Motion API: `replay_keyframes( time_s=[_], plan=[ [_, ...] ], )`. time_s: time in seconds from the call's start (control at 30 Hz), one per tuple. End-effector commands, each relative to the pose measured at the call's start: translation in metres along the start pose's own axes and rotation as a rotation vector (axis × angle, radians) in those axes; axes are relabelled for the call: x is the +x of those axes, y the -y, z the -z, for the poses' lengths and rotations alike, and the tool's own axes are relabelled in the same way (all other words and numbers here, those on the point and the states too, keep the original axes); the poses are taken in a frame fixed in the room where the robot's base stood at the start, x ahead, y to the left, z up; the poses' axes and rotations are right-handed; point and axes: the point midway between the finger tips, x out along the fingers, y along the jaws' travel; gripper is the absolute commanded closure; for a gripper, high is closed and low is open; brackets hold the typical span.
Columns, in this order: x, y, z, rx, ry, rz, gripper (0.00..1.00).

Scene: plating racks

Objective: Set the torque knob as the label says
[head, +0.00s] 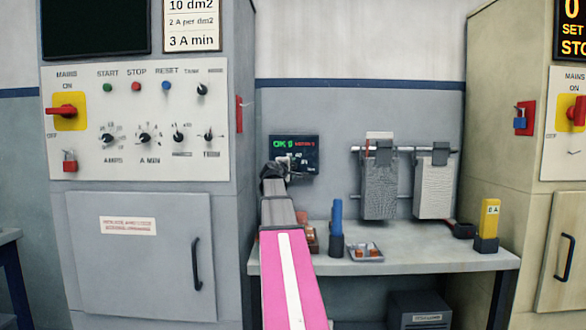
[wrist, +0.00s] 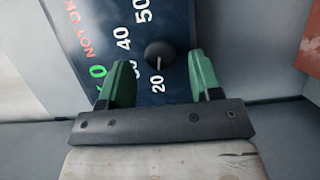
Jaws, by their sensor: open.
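The dark round knob (wrist: 158,52) sits on a dark blue panel (wrist: 95,25) with white scale numbers, among them 20, 40 and 50, in the wrist view. Its pointer direction is too unclear to read. My gripper (wrist: 160,66) is open, its green fingers either side of the knob; I cannot tell whether they touch it. In the head view the panel (head: 305,142) hangs on the back wall with green "OK" and red lettering, and my gripper (head: 272,172) is at its lower left, covering part of it. I cannot identify a label with a torque value.
A workbench (head: 420,262) stands below the panel, with a blue-handled tool (head: 337,220), a small tray (head: 364,254) and a yellow tool (head: 489,218). Two grey plating racks (head: 379,190) hang at right. Grey (head: 140,220) and beige (head: 510,150) cabinets flank the bench.

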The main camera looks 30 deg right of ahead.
Motion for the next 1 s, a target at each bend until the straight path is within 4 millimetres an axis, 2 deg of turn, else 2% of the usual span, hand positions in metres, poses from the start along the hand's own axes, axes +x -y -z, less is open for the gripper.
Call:
replay_keyframes(
  time_s=[0.03, 0.17, 0.47, 0.5, 0.63, 1.0],
  plan=[
    [0.011, -0.001, 0.001, 0.000, 0.001, 0.000, 0.42],
    [0.024, 0.000, 0.000, 0.000, 0.001, 0.001, 0.42],
    [0.026, 0.001, 0.000, 0.000, 0.000, 0.001, 0.42],
    [0.026, 0.001, 0.000, 0.000, 0.000, 0.001, 0.48],
    [0.026, 0.001, 0.000, 0.000, 0.000, 0.001, 0.90],
    [0.026, 0.000, 0.000, 0.035, 0.000, 0.015, 0.90]
  ],
)
